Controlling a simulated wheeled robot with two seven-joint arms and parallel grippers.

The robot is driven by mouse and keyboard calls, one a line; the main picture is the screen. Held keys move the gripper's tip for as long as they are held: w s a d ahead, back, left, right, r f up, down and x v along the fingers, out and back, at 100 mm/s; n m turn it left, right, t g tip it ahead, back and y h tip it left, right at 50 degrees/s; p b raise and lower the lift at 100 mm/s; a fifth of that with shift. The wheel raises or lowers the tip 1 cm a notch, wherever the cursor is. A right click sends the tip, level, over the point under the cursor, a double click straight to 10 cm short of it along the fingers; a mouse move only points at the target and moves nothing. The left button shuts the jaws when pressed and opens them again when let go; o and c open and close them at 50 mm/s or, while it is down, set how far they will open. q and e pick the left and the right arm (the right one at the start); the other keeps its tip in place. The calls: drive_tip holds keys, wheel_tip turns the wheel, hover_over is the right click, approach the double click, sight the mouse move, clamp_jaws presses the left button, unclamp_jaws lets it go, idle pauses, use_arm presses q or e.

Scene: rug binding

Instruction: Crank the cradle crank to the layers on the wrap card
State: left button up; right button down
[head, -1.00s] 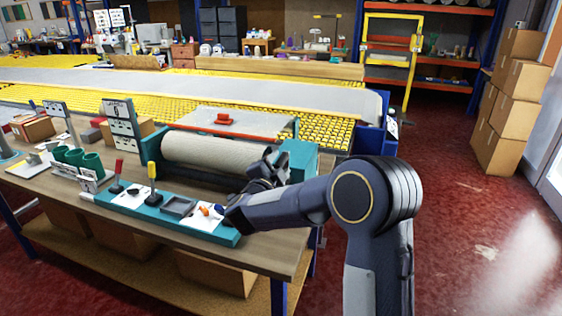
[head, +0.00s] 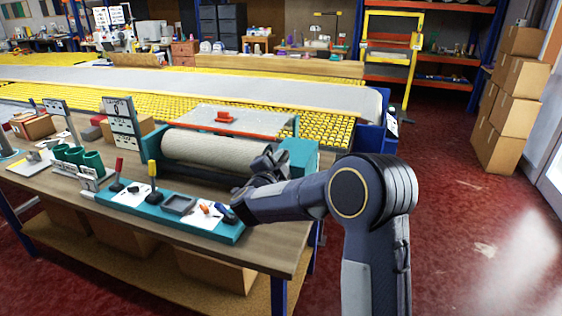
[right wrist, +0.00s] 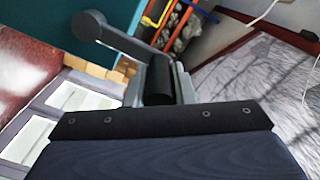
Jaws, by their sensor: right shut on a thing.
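The cradle is a teal stand with a cream roll (head: 222,150) lying across it on the workbench. Its teal end block (head: 299,156) is at the right. My right gripper (head: 268,168) is in front of that block, and the arm hides part of it. In the right wrist view my right gripper (right wrist: 160,85) is shut on the dark handle of the cradle crank, whose grey arm (right wrist: 122,42) runs up and left to a round hub. A card stand (head: 121,120) with several dark rows stands left of the roll; its print is too small to read. My left gripper is out of view.
A teal tool tray (head: 170,214) with red and yellow handled tools lies along the bench front. Green cups (head: 78,158) stand to the left. A yellow-topped table (head: 330,128) lies behind.

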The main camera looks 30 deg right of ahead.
drive_tip(key=s+d+f+m+b, duration=0.2)
drive_tip(key=m+b, duration=0.5)
drive_tip(key=b, duration=0.6)
drive_tip(key=s+d+f+m+b, duration=0.3)
drive_tip(key=f+m+b, duration=0.3)
drive_tip(key=b, duration=0.8)
drive_tip(key=shift+s+d+f+m, duration=0.3)
drive_tip(key=shift+s+m, duration=0.5)
drive_tip(key=shift+m, duration=0.5)
drive_tip(key=c, duration=1.2)
unclamp_jaws()
drive_tip(key=shift+c, duration=0.2)
drive_tip(key=shift+s+a, duration=0.1)
